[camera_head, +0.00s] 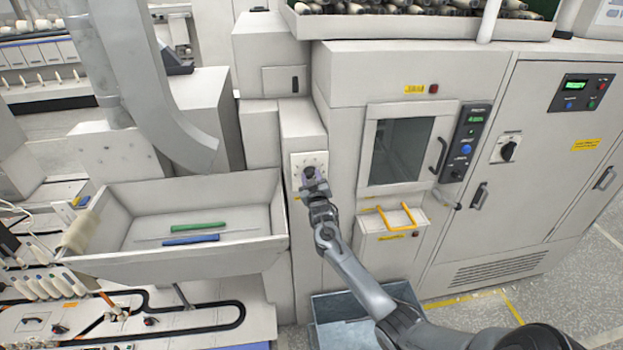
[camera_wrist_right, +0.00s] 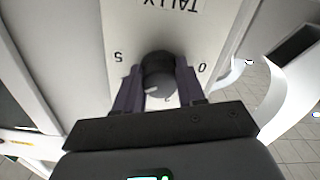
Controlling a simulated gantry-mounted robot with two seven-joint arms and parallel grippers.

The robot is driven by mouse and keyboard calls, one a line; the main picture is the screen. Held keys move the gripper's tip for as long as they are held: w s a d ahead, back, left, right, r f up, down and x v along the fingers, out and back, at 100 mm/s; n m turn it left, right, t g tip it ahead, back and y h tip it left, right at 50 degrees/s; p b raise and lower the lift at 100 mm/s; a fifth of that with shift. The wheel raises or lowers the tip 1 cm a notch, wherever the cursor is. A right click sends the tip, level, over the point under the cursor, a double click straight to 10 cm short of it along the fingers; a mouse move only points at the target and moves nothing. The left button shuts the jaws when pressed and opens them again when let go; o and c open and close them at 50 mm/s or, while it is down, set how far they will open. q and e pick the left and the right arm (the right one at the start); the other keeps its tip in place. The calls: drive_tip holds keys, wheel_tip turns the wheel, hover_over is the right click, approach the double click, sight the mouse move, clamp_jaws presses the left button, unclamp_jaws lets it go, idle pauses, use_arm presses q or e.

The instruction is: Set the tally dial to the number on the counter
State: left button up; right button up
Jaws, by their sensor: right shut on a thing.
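The tally dial shows in the right wrist view as a dark round knob (camera_wrist_right: 158,75) on a pale plate (camera_wrist_right: 120,35) marked TALLY, seen upside down. Digits 5, 0 and 2 can be read around it; other digits are hidden. A short white mark shows on the knob's face; which digit it points to I cannot tell. My right gripper (camera_wrist_right: 159,88) is shut on the knob, one finger on each side. In the head view, my right gripper (camera_head: 311,178) is at the dial plate (camera_head: 311,160). A small green display (camera_head: 475,118) glows on the machine; its digits are too small to read. My left gripper is out of view.
A grey trough (camera_head: 190,265) with a green and a blue rod stands left of the dial. A windowed door with a dark handle (camera_head: 438,155) and a yellow-handled drawer (camera_head: 393,222) are to the right. Another green display (camera_head: 574,86) is on the far-right cabinet.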

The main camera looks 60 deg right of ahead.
drive_tip(key=o, duration=1)
drive_tip(key=shift+o, duration=0.2)
drive_tip(key=shift+s+a, duration=0.1)
drive_tip(key=b+v, duration=0.1)
drive_tip(key=v, duration=0.9)
drive_tip(key=shift+s+a, duration=0.2)
drive_tip(key=shift+f, duration=0.1)
